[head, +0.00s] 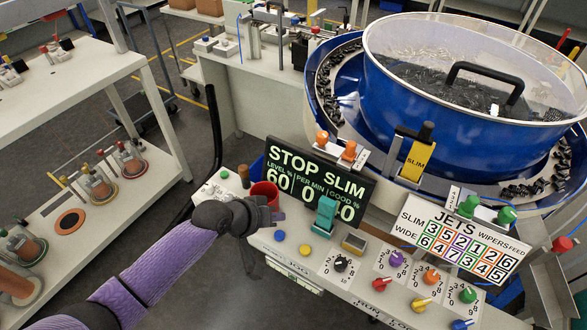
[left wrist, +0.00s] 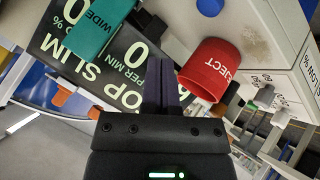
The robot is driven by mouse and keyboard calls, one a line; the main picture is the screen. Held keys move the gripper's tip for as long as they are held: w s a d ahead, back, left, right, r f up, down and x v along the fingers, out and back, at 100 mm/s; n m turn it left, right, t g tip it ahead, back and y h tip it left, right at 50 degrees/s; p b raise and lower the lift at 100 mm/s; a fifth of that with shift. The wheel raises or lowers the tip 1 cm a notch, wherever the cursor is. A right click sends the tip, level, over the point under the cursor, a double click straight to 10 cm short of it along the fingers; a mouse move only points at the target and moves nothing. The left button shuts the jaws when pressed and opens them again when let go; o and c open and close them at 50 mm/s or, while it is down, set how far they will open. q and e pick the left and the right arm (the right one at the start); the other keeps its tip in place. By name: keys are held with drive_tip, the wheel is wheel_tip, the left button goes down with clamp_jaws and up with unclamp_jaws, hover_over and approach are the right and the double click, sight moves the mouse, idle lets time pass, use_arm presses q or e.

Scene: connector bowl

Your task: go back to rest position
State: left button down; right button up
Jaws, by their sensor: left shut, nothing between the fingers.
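My left gripper (head: 271,207) is in the head view, over the left end of the control panel (head: 296,243), at the red cup (head: 265,189). Its fingers (left wrist: 160,75) are together in the left wrist view, with nothing between them. The red cup, lettered REJECT (left wrist: 211,68), is just to the right of the fingers there. The gripper partly hides the cup in the head view; I cannot tell whether they touch. My right gripper is in neither view.
The black STOP SLIM display (head: 318,184) and teal WIDE block (head: 325,214) stand close to the right of the gripper. Knobs and the JETS sign (head: 459,238) lie farther right. The blue bowl (head: 440,90) is behind. Floor is open left of the panel.

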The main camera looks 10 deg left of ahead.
use_arm(q)
drive_tip(key=shift+s+d+f, duration=0.1)
drive_tip(key=shift+s+d, duration=0.1)
drive_tip(key=shift+s, duration=0.1)
drive_tip(key=s+d+m+g+y, duration=0.1)
drive_tip(key=s+d+m+g, duration=0.15)
drive_tip(key=s, duration=0.75)
drive_tip(key=s+a+r+g+y, duration=0.1)
drive_tip(key=s+a+r+y, duration=0.15)
drive_tip(key=s, duration=0.25)
drive_tip(key=s+a+r+g+y, duration=0.1)
drive_tip(key=s+a+y, duration=0.1)
drive_tip(key=s+a, duration=0.3)
drive_tip(key=s+d+f+m+b, duration=0.1)
drive_tip(key=s+f+b, duration=0.1)
drive_tip(key=f, duration=0.9)
drive_tip(key=s+f+b, duration=0.1)
drive_tip(key=f+b, duration=0.1)
drive_tip(key=f, duration=0.9)
drive_tip(key=s+a+f+g+b, duration=0.2)
drive_tip(key=s+f+b, duration=0.1)
drive_tip(key=s+f, duration=1)
drive_tip(key=shift+s+a+f, duration=0.3)
drive_tip(key=shift+f, duration=0.45)
drive_tip(key=shift+m, duration=0.25)
